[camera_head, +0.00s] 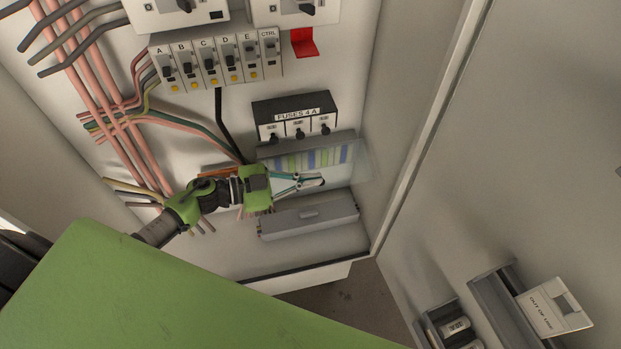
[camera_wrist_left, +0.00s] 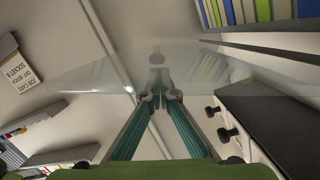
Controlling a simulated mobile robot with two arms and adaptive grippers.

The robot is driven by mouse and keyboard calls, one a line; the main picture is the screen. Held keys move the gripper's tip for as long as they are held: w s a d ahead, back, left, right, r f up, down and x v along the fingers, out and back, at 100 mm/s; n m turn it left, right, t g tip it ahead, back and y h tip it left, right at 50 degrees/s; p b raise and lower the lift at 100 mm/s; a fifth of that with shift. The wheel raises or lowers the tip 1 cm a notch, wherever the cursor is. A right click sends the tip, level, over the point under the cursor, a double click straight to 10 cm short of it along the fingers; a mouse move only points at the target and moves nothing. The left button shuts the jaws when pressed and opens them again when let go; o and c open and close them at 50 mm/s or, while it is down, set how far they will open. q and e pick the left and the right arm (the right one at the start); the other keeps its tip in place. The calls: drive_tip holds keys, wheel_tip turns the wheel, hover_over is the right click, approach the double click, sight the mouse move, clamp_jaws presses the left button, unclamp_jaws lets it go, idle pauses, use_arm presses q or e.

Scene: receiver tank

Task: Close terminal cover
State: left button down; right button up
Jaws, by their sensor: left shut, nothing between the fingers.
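The terminal cover (camera_head: 361,163) is a clear panel in the cabinet, by a row of blue, green and pale terminals (camera_head: 312,158) below the fuse block. It also shows in the left wrist view as a see-through sheet (camera_wrist_left: 95,74) across the picture, just ahead of the fingers. It appears to stand out from the terminals. My left gripper (camera_head: 318,182) is shut and empty, with its fingertips close to the cover's lower side; I cannot tell whether they touch it. The fingertips also show in the left wrist view (camera_wrist_left: 161,98). My right gripper is out of view.
The black fuse block (camera_head: 296,115) is just above the cover. A grey trunking box (camera_head: 309,216) lies below the gripper. Cables (camera_head: 125,130) run down the left side. The open door at right carries holders and an "out of use" tag (camera_head: 553,308).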

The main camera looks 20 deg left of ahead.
use_arm(q)
drive_tip(key=shift+f+m+b, duration=0.6)
drive_tip(key=shift+f+b, duration=0.3)
drive_tip(key=shift+b, duration=0.05)
drive_tip(key=w+a+f+m+t+b, duration=0.2)
drive_tip(key=w+f+m+b, duration=0.3)
drive_tip(key=b, duration=0.6)
drive_tip(key=shift+a+f+m+y+b, duration=0.35)
drive_tip(key=shift+a+f+m, duration=0.5)
drive_tip(key=shift+f, duration=0.95)
drive_tip(key=shift+d, duration=0.1)
